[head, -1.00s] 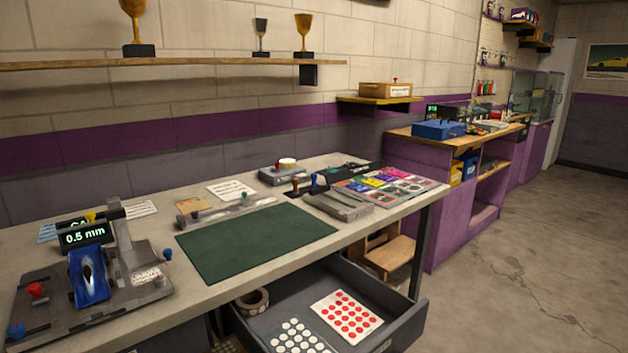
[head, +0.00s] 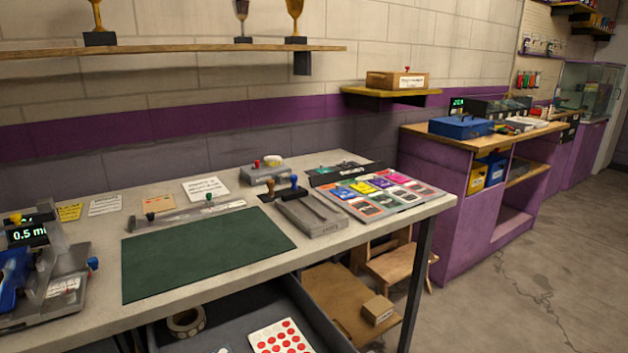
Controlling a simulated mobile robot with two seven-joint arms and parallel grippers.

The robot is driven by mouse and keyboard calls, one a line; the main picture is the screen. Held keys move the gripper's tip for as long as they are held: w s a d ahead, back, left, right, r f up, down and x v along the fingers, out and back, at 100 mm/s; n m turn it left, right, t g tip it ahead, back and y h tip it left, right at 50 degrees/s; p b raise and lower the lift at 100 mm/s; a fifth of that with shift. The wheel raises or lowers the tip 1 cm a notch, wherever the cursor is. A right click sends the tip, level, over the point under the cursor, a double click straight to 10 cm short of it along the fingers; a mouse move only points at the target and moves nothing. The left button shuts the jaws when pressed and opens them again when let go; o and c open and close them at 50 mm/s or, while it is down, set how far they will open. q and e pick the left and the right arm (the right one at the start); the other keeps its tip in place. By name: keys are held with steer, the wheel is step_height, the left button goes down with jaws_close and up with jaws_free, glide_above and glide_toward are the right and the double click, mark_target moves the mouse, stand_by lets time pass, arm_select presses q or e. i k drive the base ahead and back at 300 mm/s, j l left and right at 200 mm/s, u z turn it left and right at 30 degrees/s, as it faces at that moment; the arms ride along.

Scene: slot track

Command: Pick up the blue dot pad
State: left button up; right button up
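No blue dot pad can be made out in the head view. An open drawer (head: 315,318) under the bench holds a white sheet with red dots (head: 270,345), cut off by the bottom edge. A sliver of another sheet shows to its left, its dots not readable. A roll of tape (head: 186,321) lies in the drawer's left part. The rest of the drawer is below the picture or under the bench top. Neither of my grippers is in view.
The bench top (head: 78,290) carries a green mat (head: 205,252), stamps with brown and blue knobs, a colourful card board (head: 380,193) and a gauge device at left. A wooden stool (head: 395,265) and small box (head: 377,310) are beneath. Floor at right is clear.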

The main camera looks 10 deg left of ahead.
mark_target(293, 178)
steer(key=i+l, duration=0.15)
steer(key=l, duration=0.2)
steer(key=i+l, duration=0.15)
steer(key=l, duration=0.2)
steer(key=i+l+u, duration=0.1)
steer(key=l, duration=0.25)
steer(key=i+l, duration=0.25)
steer(key=i+l+u, duration=0.1)
steer(key=l, duration=0.35)
